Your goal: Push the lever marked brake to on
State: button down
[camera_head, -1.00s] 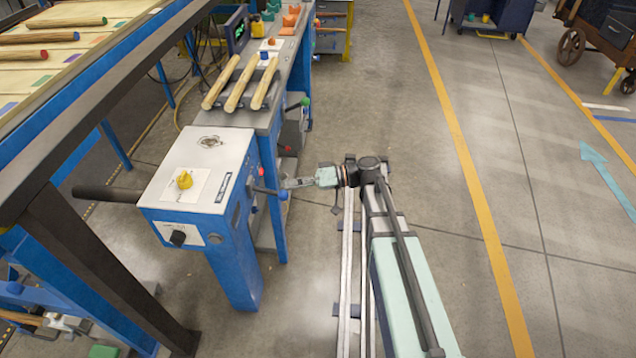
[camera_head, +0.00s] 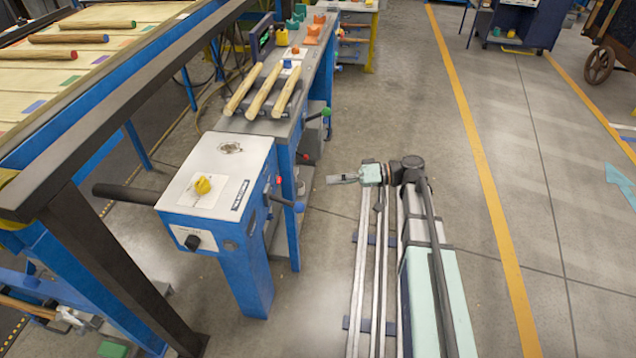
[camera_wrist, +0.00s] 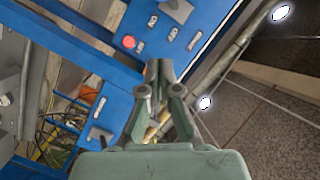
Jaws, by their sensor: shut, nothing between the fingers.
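A blue machine cabinet (camera_head: 215,185) with a white top stands left of my arm. A blue-knobbed lever (camera_head: 297,207) and a red knob (camera_head: 279,180) stick out from its right side. A green-knobbed lever (camera_head: 326,113) is farther back on the bench. I cannot read which one is marked brake. My gripper (camera_head: 330,179) is shut and empty, apart from the levers, in open space right of the cabinet.
Wooden rods (camera_head: 262,90) lie on the grey bench behind the cabinet. A yellow knob (camera_head: 203,185) is on the cabinet top, and a dark bar (camera_head: 125,191) sticks out on its left.

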jog(key=d, duration=0.3)
jog(key=shift+d+r, duration=0.15)
dwell(0.4)
